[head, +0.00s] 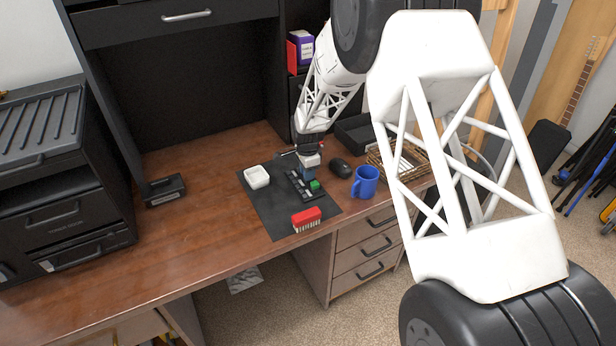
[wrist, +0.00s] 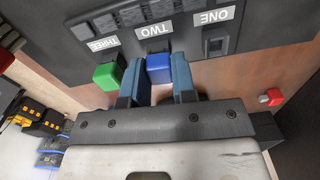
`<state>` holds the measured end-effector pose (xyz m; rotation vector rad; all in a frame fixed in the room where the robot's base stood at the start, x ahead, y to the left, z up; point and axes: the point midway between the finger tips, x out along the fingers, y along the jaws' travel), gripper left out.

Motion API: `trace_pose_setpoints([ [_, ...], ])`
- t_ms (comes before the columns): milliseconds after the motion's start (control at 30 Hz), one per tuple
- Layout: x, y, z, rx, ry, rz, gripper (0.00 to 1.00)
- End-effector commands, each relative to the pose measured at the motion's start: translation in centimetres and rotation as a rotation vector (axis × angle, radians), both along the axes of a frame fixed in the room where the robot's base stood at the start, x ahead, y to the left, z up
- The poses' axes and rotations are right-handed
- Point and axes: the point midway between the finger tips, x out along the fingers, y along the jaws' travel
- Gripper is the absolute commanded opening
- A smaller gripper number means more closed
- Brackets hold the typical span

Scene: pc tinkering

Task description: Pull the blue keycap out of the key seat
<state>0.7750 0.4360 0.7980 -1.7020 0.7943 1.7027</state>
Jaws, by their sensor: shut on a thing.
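The blue keycap (wrist: 158,68) is between the two blue fingers of my gripper (wrist: 157,80) in the wrist view, by the label TWO. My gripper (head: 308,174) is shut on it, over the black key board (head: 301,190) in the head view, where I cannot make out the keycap. The key board in the wrist view (wrist: 105,45) carries the labels ONE, TWO and THREE. A green keycap (wrist: 108,75) stands by THREE, just left of the fingers; it also shows in the head view (head: 314,185). I cannot tell whether the blue keycap still touches its seat.
A blue mug (head: 364,182) and black mouse (head: 340,167) stand right of the board.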

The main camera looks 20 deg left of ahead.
Motion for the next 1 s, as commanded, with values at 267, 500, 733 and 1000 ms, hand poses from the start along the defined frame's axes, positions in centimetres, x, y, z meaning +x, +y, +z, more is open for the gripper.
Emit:
trace_pose_setpoints([
  [267,0.05,0.02,0.60,0.001,-0.001,0.000,0.00],
  [500,0.03,0.03,0.90,0.001,-0.001,0.000,0.00],
  [733,0.02,0.02,0.93,0.001,-0.001,0.000,0.00],
  [1000,0.04,0.02,1.08,0.001,-0.001,0.000,0.00],
])
